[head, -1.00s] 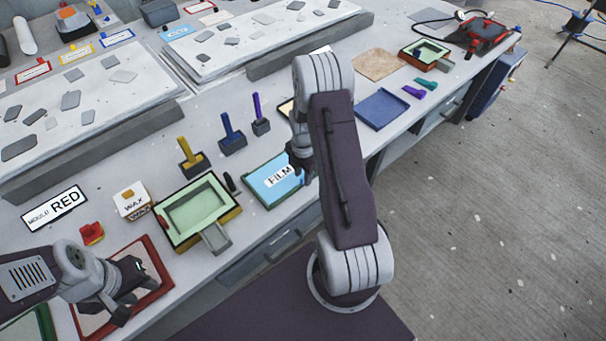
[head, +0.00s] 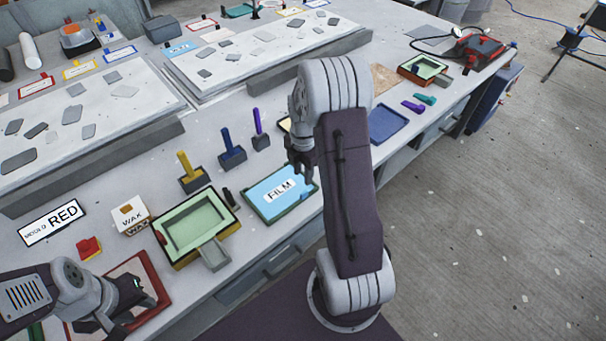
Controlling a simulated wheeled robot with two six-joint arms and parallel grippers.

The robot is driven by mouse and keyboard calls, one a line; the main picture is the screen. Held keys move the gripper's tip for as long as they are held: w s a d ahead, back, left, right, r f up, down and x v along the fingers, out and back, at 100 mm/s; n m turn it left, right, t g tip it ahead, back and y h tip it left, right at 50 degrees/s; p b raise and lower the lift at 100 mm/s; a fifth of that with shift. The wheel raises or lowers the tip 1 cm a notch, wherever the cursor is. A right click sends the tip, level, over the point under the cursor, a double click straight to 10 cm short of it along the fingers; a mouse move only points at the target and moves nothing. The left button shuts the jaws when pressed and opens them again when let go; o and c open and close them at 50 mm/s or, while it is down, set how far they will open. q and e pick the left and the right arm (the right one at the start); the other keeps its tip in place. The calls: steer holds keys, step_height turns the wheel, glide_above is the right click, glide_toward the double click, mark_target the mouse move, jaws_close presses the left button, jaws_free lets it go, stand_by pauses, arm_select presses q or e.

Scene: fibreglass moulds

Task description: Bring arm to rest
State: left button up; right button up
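My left gripper (head: 140,309) is low at the left, over the red-framed tray (head: 150,272). Its fingers look apart, with nothing seen between them. My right arm stands bent upright in the middle of the view, its elbow high. My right gripper (head: 301,168) points down near the far right corner of the blue FILM sheet (head: 265,205). It is partly hidden by my forearm, so its opening is unclear. No held object shows at either gripper.
A green mould (head: 197,220), a WAX box (head: 127,214) and a red block (head: 88,247) stand near my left gripper. Yellow (head: 185,165), blue (head: 228,138) and purple (head: 258,125) handled tools stand behind. A blue tray (head: 388,124) lies right of my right arm.

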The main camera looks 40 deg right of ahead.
stand_by(0.4)
steer(key=a+r+n+t, duration=0.1)
steer(key=a+r, duration=0.5)
steer(key=a, duration=0.5)
steer(key=s+a+f+m, duration=0.1)
steer(key=s+m, duration=0.4)
steer(key=m, duration=0.5)
steer(key=s+a+f+m, duration=0.1)
steer(key=s+a+m, duration=0.2)
steer(key=s+m, duration=0.3)
steer(key=m, duration=0.4)
steer(key=shift+s+a, duration=0.25)
steer(key=shift+a, duration=0.05)
